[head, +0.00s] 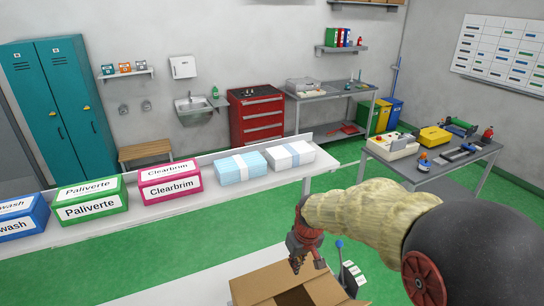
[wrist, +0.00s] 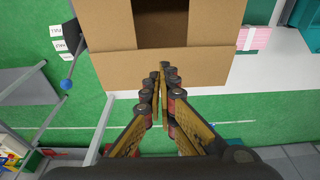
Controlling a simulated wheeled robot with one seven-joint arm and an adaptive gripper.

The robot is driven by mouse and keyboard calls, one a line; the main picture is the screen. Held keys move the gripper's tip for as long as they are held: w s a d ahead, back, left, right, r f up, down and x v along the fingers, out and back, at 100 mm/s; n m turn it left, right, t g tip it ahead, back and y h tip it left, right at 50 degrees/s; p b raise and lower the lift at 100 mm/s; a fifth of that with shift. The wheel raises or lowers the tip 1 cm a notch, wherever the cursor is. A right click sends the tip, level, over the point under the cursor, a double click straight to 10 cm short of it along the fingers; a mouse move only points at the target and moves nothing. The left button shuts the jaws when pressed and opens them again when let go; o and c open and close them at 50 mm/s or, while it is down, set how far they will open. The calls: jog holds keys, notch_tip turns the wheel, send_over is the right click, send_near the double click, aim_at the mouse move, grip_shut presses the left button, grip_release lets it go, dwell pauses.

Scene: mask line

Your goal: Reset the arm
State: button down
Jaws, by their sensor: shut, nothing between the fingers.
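My gripper (head: 297,264) hangs at the end of my arm in the lower right of the head view, pointing down above the open cardboard box. In the wrist view my gripper (wrist: 161,70) is shut, with its fingertips together and nothing between them. The cardboard box (head: 262,285) shows at the bottom of the head view. Its flaps and dark opening also show at the top of the wrist view, where the box (wrist: 195,65) lies beyond the fingertips. The inside of the box is mostly hidden.
A white shelf (head: 110,219) holds a blue box, a green Paliverte box (head: 91,200), a pink Clearbrim box (head: 170,184), a light blue pack (head: 240,168) and a white pack (head: 289,155). A grey bench (head: 425,175) with tools stands at right. Green floor lies open between.

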jog(key=s+d+f+m+t+b, duration=0.1)
jog(key=s+d+b, duration=0.3)
jog(key=s+b, duration=0.7)
jog(key=s+d+f+m+t+b, duration=0.2)
jog(key=s+d+b, duration=0.3)
jog(key=s+b, duration=0.5)
jog(key=s+m, duration=0.1)
jog(key=s, duration=0.3)
jog(key=shift+s+f+t+h+b, duration=0.25)
jog(key=shift+f+t+h+b, duration=0.05)
jog(key=shift+f+h+b, duration=0.1)
